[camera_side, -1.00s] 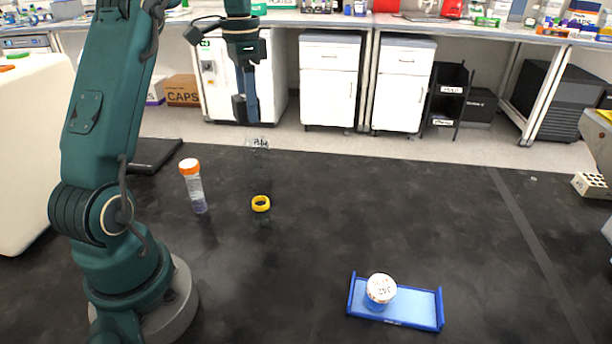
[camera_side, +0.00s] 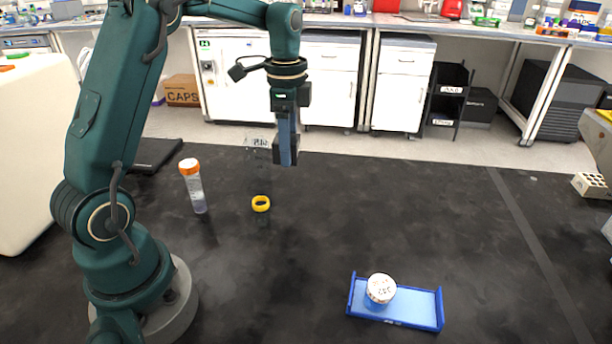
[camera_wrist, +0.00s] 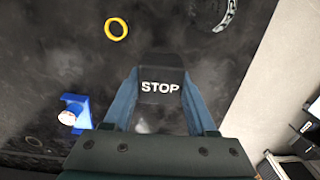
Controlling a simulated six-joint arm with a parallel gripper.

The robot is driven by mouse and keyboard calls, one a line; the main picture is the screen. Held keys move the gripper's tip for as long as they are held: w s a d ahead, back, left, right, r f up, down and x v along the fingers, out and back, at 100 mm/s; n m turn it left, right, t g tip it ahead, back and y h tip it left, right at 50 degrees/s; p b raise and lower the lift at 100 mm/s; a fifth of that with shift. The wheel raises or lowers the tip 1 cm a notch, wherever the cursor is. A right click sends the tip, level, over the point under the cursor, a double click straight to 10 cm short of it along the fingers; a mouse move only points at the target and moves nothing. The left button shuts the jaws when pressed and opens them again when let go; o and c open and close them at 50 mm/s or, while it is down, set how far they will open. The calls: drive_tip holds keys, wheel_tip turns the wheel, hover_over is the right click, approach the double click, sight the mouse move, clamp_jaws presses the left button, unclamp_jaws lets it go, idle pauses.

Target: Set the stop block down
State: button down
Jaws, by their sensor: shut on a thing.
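The stop block (camera_wrist: 161,88) is dark with white "STOP" lettering in the wrist view. My gripper (camera_wrist: 162,100) is shut on it, with a blue-grey finger on each side. In the side view my gripper (camera_side: 286,150) points down and holds the block above the black bench top (camera_side: 290,260), clear of the surface. The block's dark shape (camera_side: 279,150) shows between and beside the fingers there, and its lettering is not visible in that view.
A blue tray (camera_side: 412,308) holds a white-lidded jar (camera_side: 381,288) at the front right. The middle right bench is bare.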

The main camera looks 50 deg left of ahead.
hover_over(339, 217)
wheel_tip(339, 217, down, 7)
drive_tip(key=shift+r, duration=0.15)
drive_tip(key=shift+f, duration=1.85)
drive_tip(key=shift+f, duration=0.15)
drive_tip(key=shift+c, duration=1)
unclamp_jaws()
